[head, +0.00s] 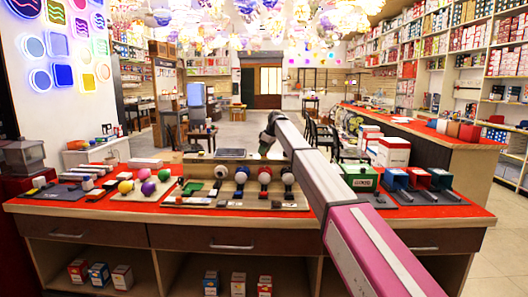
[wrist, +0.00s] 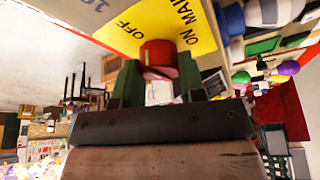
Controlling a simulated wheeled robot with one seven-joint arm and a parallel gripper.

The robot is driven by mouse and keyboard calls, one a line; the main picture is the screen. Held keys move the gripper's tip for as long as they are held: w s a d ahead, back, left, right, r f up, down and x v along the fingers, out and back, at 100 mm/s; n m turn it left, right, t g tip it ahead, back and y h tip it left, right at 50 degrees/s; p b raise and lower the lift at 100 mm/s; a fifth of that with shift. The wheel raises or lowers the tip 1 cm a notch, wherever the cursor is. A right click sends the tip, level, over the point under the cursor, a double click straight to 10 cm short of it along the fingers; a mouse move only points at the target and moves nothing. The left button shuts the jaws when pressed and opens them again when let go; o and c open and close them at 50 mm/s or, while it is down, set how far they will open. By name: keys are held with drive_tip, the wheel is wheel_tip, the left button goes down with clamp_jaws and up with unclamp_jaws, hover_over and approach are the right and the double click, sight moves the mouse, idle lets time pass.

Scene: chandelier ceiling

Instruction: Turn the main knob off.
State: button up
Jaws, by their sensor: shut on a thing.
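In the wrist view, the red main knob (wrist: 158,55) sits on a yellow label plate (wrist: 125,18) marked OFF and ON MAIN. My gripper (wrist: 158,78) has its two green fingers on either side of the knob and is shut on it. The knob's pointer direction is hard to tell, as the fingers and gripper body cover part of it. In the head view, my gripper (head: 266,145) is small and dark at the back of the counter, behind the panel of round knobs. The main knob cannot be made out there.
The red-topped counter (head: 110,207) holds a board (head: 237,205) with white, black, red and blue round items. Coloured balls (head: 145,188) lie to its left. A green box (head: 360,178) and blue holders (head: 397,180) stand to the right. Open floor lies behind the counter.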

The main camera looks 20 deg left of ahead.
idle(0.4)
drive_tip(key=o, duration=0.9)
drive_tip(key=shift+r, duration=0.1)
drive_tip(key=v, duration=1)
drive_tip(key=shift+d+r, duration=0.1)
drive_tip(key=shift+r, duration=0.2)
